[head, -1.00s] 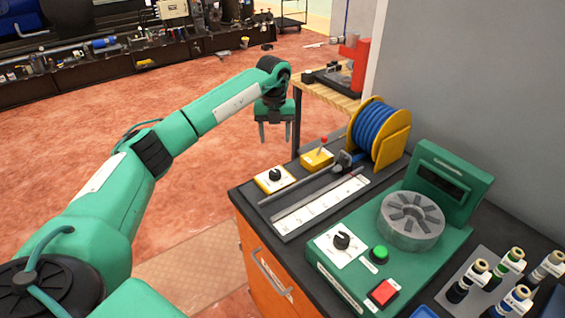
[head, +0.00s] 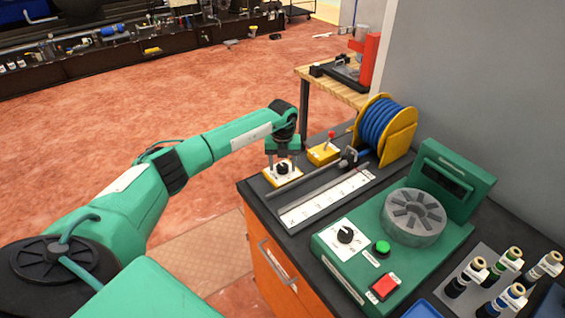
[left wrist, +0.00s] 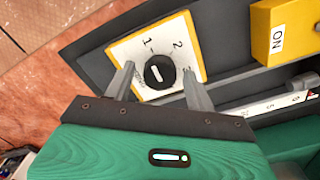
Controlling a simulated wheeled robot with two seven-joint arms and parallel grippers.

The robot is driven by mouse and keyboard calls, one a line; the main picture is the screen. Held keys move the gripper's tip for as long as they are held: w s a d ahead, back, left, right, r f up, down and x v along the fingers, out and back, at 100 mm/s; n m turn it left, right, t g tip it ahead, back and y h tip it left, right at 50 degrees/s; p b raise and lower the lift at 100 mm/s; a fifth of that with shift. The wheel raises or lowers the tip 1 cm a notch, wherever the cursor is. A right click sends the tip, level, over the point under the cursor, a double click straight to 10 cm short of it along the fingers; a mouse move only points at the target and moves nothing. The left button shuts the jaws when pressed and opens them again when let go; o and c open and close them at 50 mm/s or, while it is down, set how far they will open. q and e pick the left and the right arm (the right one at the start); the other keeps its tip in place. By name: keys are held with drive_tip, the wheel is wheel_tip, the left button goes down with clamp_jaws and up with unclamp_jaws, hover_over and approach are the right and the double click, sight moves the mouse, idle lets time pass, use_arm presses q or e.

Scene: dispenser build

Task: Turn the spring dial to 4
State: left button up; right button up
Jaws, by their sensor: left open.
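A black dial knob (left wrist: 159,72) sits on a white plate with a yellow edge (left wrist: 135,48). The numbers 1, 2 and 3 show around it, and a small label is too blurred to read. The knob's white mark points up and left, roughly toward the 1. In the head view the knob (head: 283,169) is at the left end of the black bench. My left gripper (head: 282,165) is over it, pointing down. In the left wrist view the open fingers (left wrist: 158,74) stand on either side of the knob, apparently not touching it. My right gripper is not in view.
A yellow switch box (head: 324,152) marked ON is beside the dial. A rod and a white scale (head: 325,199) lie in front of it. A green machine (head: 440,240) has a second dial (head: 346,235). A blue hose reel (head: 385,130) stands behind.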

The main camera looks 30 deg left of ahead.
use_arm(q)
drive_tip(key=c, duration=1)
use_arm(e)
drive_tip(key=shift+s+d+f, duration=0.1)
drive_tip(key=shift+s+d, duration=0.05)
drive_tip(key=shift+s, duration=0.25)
